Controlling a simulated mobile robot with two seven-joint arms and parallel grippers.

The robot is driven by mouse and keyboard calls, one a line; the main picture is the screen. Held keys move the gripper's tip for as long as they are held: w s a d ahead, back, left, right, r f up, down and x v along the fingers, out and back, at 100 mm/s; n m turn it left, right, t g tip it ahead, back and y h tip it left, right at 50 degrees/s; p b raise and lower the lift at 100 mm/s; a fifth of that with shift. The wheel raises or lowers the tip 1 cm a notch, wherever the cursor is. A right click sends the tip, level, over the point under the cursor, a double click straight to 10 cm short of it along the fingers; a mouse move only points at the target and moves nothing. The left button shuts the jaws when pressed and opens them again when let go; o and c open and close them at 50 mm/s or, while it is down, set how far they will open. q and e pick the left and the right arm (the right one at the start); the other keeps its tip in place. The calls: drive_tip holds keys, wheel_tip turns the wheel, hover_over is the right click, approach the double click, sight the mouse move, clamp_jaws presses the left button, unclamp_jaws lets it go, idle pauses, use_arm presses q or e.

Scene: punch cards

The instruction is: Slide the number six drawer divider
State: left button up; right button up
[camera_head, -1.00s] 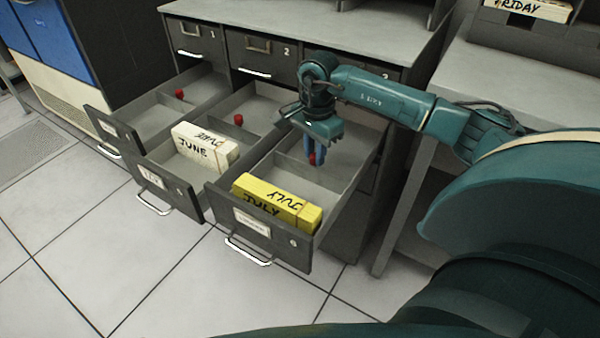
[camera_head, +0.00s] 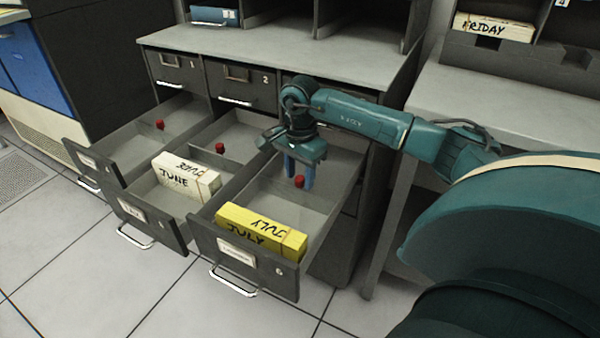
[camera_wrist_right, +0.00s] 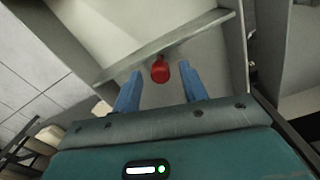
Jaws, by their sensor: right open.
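The number six drawer (camera_head: 285,285) is pulled open at the right of three open drawers. Its divider (camera_head: 283,190) is a grey plate across the drawer with a red knob (camera_head: 299,182); the divider (camera_wrist_right: 190,37) and knob (camera_wrist_right: 160,70) also show in the right wrist view. My right gripper (camera_head: 298,182) points down into this drawer, open, its blue fingers on either side of the knob. My left gripper is out of view.
A yellow JULY card stack (camera_head: 262,232) lies at the front of drawer six. A white JUNE stack (camera_head: 187,176) lies in the middle drawer. Other red knobs show in the middle (camera_head: 220,148) and left drawers (camera_head: 160,125). A grey side table (camera_head: 510,110) stands to the right.

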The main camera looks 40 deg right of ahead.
sight(300, 177)
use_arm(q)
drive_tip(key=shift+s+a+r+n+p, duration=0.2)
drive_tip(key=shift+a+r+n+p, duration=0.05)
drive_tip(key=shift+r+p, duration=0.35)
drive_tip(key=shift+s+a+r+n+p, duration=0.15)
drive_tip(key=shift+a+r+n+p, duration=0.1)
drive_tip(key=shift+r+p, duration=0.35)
use_arm(e)
wheel_tip(300, 177, up, 13)
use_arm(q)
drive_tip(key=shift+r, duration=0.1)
